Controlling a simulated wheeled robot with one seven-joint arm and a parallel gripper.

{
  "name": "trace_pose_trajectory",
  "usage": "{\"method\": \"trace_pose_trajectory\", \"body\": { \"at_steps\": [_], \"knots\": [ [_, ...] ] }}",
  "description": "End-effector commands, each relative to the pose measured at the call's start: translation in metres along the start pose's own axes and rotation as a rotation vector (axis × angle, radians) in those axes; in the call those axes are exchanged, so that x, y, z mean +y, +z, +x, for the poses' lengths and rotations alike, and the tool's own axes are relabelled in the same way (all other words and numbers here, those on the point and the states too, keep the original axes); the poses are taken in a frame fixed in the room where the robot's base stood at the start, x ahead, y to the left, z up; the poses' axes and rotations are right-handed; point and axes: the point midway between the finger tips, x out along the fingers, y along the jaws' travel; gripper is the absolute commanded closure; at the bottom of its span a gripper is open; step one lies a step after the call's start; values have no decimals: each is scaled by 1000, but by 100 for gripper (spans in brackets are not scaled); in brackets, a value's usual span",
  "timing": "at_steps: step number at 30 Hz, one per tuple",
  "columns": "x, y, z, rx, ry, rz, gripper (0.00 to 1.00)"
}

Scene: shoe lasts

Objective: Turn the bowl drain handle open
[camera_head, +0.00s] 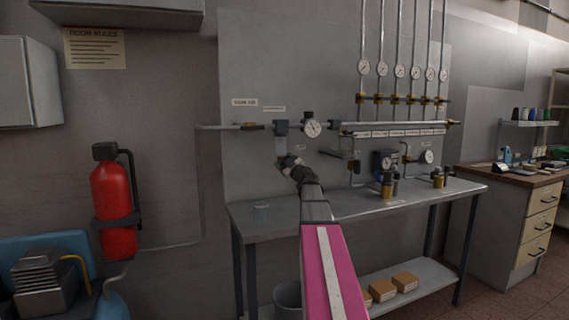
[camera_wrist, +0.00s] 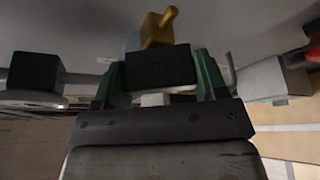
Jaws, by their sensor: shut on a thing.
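The filter unit has a dark head (camera_head: 281,127) on the wall pipe with a pale bowl (camera_head: 281,147) below it. My gripper (camera_head: 286,163) is at the bottom of this bowl, reached from below and the right. In the wrist view my gripper (camera_wrist: 160,72) has its green fingers closed in on either side of a dark block (camera_wrist: 158,68). A brass-coloured piece with a short stem (camera_wrist: 157,28) shows just beyond the block. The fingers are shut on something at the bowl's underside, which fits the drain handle. The exact contact is hidden, and the handle's angle cannot be told.
A pressure gauge (camera_head: 312,128) sits right of the filter. A red extinguisher (camera_head: 114,205) hangs at left.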

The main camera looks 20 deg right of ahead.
Motion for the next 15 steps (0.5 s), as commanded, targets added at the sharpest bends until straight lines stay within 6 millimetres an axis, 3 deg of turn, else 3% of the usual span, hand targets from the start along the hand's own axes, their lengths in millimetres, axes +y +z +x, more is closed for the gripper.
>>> {"method": "trace_pose_trajectory", "body": {
  "at_steps": [15],
  "knots": [
    [0,0,0,1,-17,-43,58]
  ]
}}
